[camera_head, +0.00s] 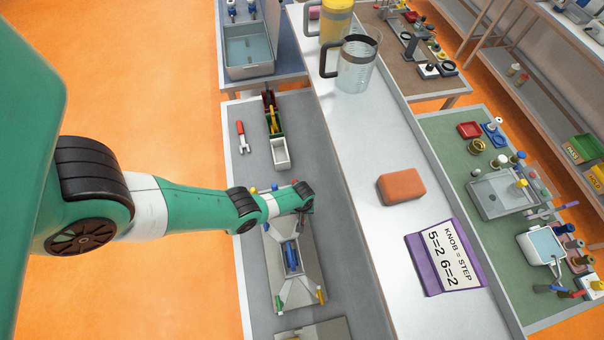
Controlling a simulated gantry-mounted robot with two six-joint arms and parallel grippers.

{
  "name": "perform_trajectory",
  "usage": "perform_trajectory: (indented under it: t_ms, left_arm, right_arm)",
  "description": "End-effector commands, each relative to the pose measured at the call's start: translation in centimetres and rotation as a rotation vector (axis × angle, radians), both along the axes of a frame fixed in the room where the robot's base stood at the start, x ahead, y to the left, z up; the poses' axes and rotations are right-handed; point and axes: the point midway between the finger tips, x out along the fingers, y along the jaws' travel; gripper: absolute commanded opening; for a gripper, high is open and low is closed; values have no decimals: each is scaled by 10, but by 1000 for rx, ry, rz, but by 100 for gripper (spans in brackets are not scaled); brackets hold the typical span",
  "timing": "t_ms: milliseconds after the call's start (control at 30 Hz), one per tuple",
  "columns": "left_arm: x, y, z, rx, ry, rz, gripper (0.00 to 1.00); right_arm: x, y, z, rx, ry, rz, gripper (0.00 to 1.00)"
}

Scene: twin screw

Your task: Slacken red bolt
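A grey fixture (304,293) with sloping faces sits on the grey bench, with a blue part (291,257) upright in its middle slot. My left arm reaches in from the left, and my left gripper (306,211) is over the fixture's far end. Its fingers are too small and dark to read. My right gripper is out of view.
A red-handled wrench (240,134) and a narrow tool tray (281,154) lie farther back on the bench.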

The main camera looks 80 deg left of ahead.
Motion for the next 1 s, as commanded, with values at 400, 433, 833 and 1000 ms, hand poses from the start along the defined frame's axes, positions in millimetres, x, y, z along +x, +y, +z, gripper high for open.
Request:
perform_trajectory:
  t_ms: [400, 433, 833, 1000]
  left_arm:
    - [0, 0, 0, 0, 0, 293, 0]
    - [0, 0, 0, 0, 0, 306, 0]
    - [0, 0, 0, 0, 0, 383, 0]
    - [0, 0, 0, -1, 0, 383, 0]
  right_arm:
    - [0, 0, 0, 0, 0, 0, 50]
    - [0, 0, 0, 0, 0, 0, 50]
    - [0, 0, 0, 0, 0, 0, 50]
    - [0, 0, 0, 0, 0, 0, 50]
